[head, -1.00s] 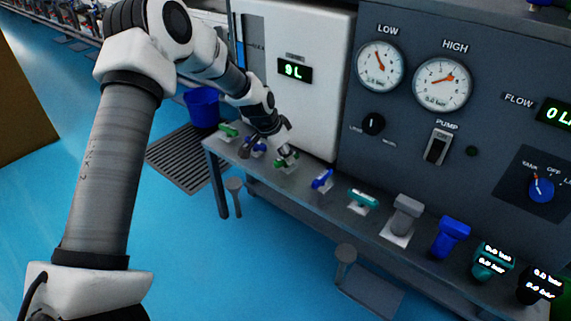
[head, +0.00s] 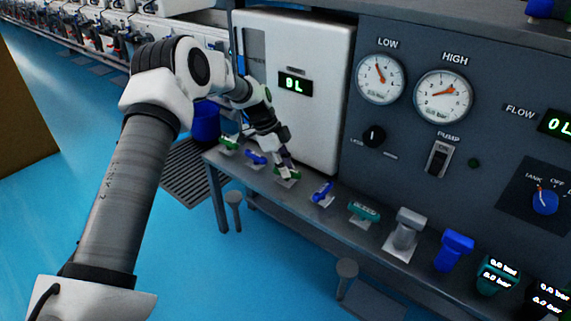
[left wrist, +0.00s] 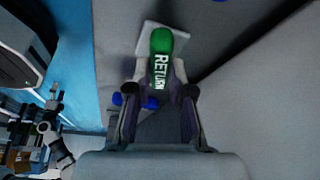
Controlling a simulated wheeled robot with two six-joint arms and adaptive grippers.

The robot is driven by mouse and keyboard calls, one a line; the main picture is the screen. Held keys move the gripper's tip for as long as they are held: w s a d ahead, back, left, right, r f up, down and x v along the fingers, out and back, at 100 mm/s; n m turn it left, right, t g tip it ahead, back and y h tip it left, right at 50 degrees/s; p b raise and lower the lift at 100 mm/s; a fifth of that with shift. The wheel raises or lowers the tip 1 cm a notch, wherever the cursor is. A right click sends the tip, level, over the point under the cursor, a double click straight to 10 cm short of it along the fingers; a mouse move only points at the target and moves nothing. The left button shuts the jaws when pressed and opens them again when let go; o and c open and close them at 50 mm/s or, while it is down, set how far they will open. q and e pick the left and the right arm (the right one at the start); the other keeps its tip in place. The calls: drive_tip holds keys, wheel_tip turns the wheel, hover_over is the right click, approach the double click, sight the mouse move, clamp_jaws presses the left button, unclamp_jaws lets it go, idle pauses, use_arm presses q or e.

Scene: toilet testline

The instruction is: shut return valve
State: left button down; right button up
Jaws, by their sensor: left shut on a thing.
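The return valve has a green handle marked "RETURN" (left wrist: 161,62) on a pale square plate, seen in the left wrist view. In the head view the same green valve (head: 288,173) sits on the grey bench ledge, partly covered by my gripper. My left gripper (left wrist: 160,88) is shut on the green handle, with one finger on each side of it. In the head view my left gripper (head: 285,165) comes down onto it from above. My right gripper is not in view.
On the ledge, a blue valve (head: 256,158) and a green valve (head: 229,143) stand left of it; a blue valve (head: 322,192) and a teal one (head: 364,211) stand right. A white cabinet (head: 297,110) rises close behind. Blue floor (head: 200,270) lies in front.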

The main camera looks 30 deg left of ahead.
use_arm(q)
drive_tip(key=shift+m+g+p, duration=0.75)
drive_tip(key=shift+m+g, duration=0.05)
drive_tip(key=shift+m, duration=1)
drive_tip(key=c, duration=1)
unclamp_jaws()
drive_tip(key=shift+f, duration=0.1)
drive_tip(key=shift+c, duration=0.2)
drive_tip(key=v, duration=1.2)
drive_tip(key=shift+w, duration=0.1)
